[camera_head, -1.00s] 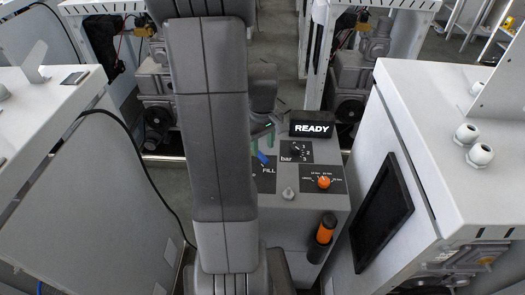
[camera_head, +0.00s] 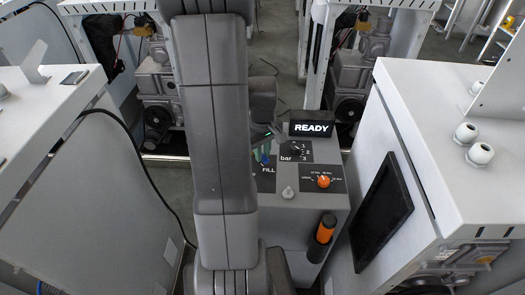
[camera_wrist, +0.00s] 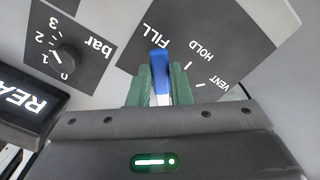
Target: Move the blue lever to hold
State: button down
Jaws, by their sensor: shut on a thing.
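The blue lever (camera_wrist: 159,66) is between the two green fingers of my gripper (camera_wrist: 162,80) in the wrist view, and my gripper is shut on it. The lever sits on a dark plate (camera_wrist: 133,62) marked FILL, HOLD and VENT, upside down in this view. The lever's tip is close to the FILL lettering, with the HOLD and VENT ticks to its right. In the head view the lever (camera_head: 265,160) shows small above the FILL label. My arm hides the left part of that plate there.
A READY display (camera_head: 312,128), a bar knob (camera_head: 296,148) and an orange selector (camera_head: 323,181) are on the same panel. A grey knob (camera_head: 288,193) and an orange-black handle (camera_head: 322,238) are nearer. White cabinets (camera_head: 470,150) stand on both sides.

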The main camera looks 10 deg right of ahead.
jog(key=shift+a, duration=0.15)
jog(key=m, duration=0.1)
jog(key=a+m, duration=0.1)
jog(key=m+b, duration=0.1)
jog(key=shift+s+a+m, duration=0.2)
jog(key=shift+a+m, duration=0.1)
jog(key=shift+m, duration=0.1)
jog(key=shift+w+a+m, duration=0.1)
jog(key=shift+a+m, duration=0.45)
jog(key=shift+m, duration=0.45)
jog(key=shift+a+m, duration=0.5)
jog(key=shift+m, duration=0.5)
jog(key=c, duration=1.3)
grip_release()
jog(key=shift+r, duration=0.1)
